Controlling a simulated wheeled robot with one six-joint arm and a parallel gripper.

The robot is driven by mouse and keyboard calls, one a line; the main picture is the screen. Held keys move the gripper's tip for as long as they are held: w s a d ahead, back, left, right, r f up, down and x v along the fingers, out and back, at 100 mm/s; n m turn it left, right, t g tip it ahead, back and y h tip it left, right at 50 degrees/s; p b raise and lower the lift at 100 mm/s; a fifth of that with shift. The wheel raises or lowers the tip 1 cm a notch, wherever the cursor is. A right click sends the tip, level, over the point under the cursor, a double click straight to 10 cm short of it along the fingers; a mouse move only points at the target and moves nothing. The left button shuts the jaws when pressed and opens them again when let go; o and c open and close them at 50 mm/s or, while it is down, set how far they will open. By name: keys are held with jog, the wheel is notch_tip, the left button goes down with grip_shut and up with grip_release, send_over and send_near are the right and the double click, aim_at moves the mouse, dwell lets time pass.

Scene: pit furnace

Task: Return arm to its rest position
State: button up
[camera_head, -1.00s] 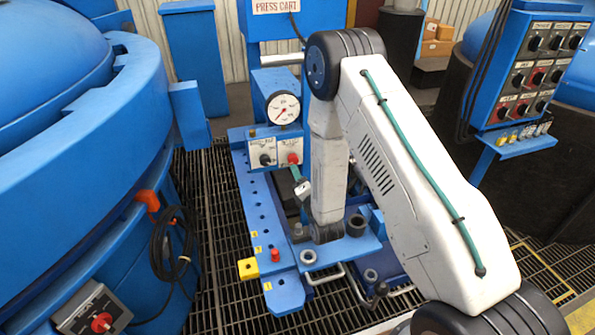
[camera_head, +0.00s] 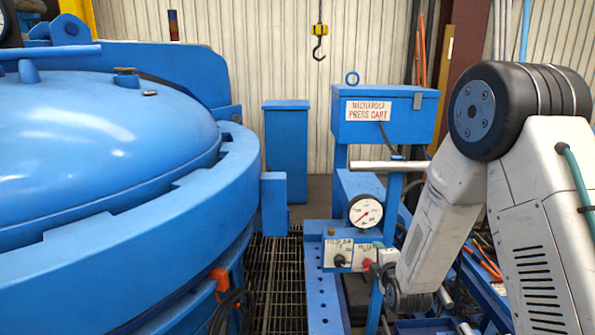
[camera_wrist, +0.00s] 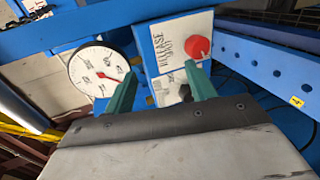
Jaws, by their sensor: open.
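My gripper (camera_wrist: 162,78) shows in the wrist view as two green fingers, spread apart with nothing held between them. It faces the press cart's control panel. A round white gauge (camera_wrist: 98,68) is left of the fingers, and a panel with a red release knob (camera_wrist: 197,47) is just beyond them. I cannot tell whether the fingers touch the panel. In the head view my arm (camera_head: 445,215) stands at the right, bent, its lower end down beside the cart's panel (camera_head: 339,252). The fingers are not clear there. The gauge (camera_head: 365,211) stands above that panel.
A large blue domed vessel (camera_head: 95,140) fills the left. The blue press cart box (camera_head: 385,118) stands behind my arm. A blue post (camera_head: 287,150) stands further back, and a hook (camera_head: 319,40) hangs above. Open grating (camera_head: 275,270) lies between vessel and cart.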

jog(key=s+d+r+m+g, duration=0.1)
jog(key=s+r+m+g, duration=0.7)
jog(key=s+r, duration=0.7)
jog(key=s+r+m+g, duration=0.1)
jog(key=s+r+m, duration=0.1)
jog(key=s, duration=0.7)
jog(key=s+d+r+m+g, duration=0.1)
jog(key=s+r+m+g, duration=0.1)
jog(key=s+m, duration=0.3)
jog(key=s+r+m+g, duration=0.2)
jog(key=s+r+m, duration=0.1)
jog(key=s, duration=1.1)
jog(key=shift+d+m, duration=0.3)
